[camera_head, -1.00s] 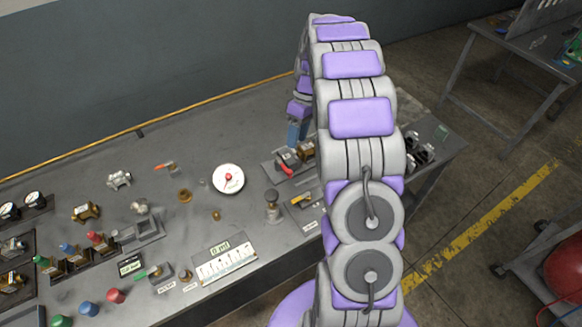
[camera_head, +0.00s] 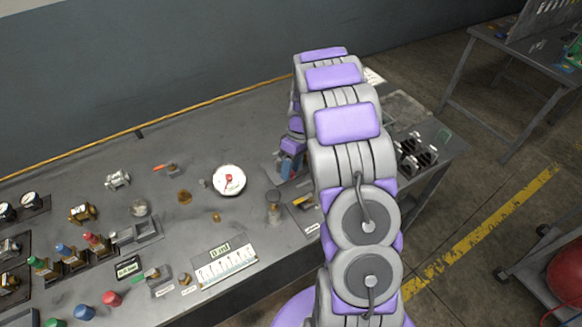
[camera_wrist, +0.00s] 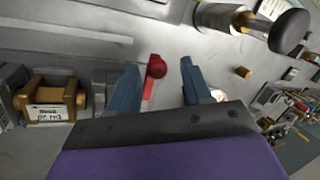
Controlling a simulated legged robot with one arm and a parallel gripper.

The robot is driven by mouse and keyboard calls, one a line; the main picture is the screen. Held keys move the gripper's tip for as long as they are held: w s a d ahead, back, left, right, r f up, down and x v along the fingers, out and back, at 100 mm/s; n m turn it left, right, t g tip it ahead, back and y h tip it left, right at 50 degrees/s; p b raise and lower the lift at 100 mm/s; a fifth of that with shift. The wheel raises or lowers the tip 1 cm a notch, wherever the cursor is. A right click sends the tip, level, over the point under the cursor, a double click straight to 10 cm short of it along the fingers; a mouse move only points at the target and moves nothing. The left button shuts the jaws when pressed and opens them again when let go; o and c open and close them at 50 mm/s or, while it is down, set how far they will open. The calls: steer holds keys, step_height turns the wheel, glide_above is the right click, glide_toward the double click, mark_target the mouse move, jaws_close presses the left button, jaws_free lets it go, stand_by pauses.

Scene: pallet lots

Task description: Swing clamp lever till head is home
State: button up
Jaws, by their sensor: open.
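The red lever (camera_wrist: 156,68) of the clamp shows in the wrist view, between the two blue fingers of my gripper (camera_wrist: 160,82). The fingers stand apart, one on each side of the lever, and I see no clear contact. A grey block (camera_wrist: 102,80) lies beside the left finger, with a brass block (camera_wrist: 52,98) bearing a white label further left. In the head view my gripper (camera_head: 288,168) is low over the clamp's plate, and my arm hides most of the clamp. The clamp's head cannot be made out clearly.
A post with a black knob (camera_wrist: 290,30) stands near the gripper; it also shows in the head view (camera_head: 274,207). A round white dial (camera_head: 229,180) lies to its left. Valves, buttons and a white scale (camera_head: 225,267) fill the left and front of the bench (camera_head: 85,170).

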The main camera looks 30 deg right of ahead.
steer(key=shift+c, duration=0.5)
steer(key=shift+d, duration=0.3)
steer(key=c, duration=0.4)
jaws_close()
